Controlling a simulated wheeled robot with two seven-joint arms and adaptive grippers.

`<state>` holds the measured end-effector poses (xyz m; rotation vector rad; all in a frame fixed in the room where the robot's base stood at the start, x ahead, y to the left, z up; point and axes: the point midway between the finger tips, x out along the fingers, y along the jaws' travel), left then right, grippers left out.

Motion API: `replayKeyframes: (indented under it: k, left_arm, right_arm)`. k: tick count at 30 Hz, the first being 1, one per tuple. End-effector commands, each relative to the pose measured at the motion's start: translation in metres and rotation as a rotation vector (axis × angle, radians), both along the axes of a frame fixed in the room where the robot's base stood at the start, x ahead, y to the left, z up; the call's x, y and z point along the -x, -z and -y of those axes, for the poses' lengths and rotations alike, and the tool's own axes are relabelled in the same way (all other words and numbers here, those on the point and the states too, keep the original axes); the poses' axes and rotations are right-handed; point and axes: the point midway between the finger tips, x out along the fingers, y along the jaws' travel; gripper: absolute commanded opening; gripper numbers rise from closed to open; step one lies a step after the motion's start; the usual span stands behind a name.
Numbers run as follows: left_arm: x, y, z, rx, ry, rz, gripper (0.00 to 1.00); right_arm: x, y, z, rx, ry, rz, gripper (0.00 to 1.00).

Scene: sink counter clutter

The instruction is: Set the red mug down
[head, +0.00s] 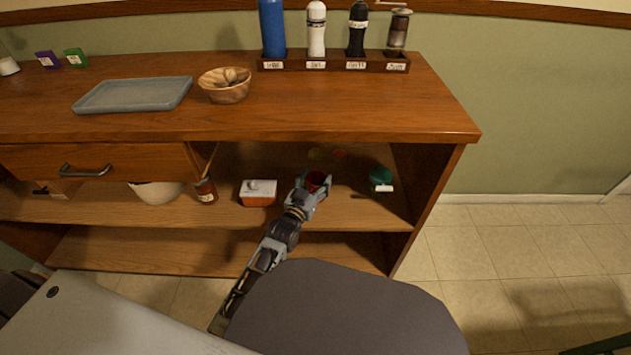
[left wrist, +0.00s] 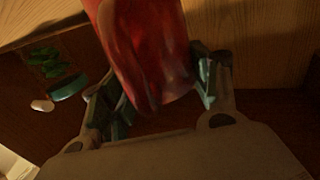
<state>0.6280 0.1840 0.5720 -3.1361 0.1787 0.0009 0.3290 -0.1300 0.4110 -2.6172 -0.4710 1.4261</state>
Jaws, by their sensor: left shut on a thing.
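The red mug (head: 317,181) is inside the open shelf of the wooden counter, in the jaws of my left gripper (head: 313,187). In the left wrist view the red mug (left wrist: 146,50) fills the middle top, between the two fingers of my left gripper (left wrist: 160,90), which is shut on it. Most of the mug is hidden by the gripper in the head view. I cannot tell whether its base touches the shelf board (head: 345,215). My right gripper is not in view.
On the same shelf, an orange box with a pale top (head: 259,192) stands left of the gripper, and a green-topped item (head: 381,177) stands right. A brown bottle (head: 206,190) and a pale bowl (head: 156,191) are farther left. The countertop edge (head: 300,137) overhangs the shelf.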

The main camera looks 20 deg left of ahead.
Motion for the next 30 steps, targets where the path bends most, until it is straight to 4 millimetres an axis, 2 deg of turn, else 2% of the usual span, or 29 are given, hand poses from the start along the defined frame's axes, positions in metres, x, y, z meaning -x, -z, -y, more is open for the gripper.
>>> replayKeyframes:
  k: [4,5,10,24,30]
  left_arm:
    - [0.000,0.001,0.000,0.000,0.000,0.002,0.29]
    - [0.000,0.003,0.000,0.000,0.000,0.000,0.63]
    - [0.000,0.002,0.000,0.000,0.000,0.000,0.83]
    - [0.000,-0.001,0.000,0.000,0.000,0.000,0.83]
    - [0.010,0.000,-0.001,0.000,0.000,-0.001,0.83]
  right_arm:
    - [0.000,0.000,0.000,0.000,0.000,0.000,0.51]
    - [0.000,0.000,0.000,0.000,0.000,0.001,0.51]
    - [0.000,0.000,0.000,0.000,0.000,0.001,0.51]
    - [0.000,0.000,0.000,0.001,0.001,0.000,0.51]
    - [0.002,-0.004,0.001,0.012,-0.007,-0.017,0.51]
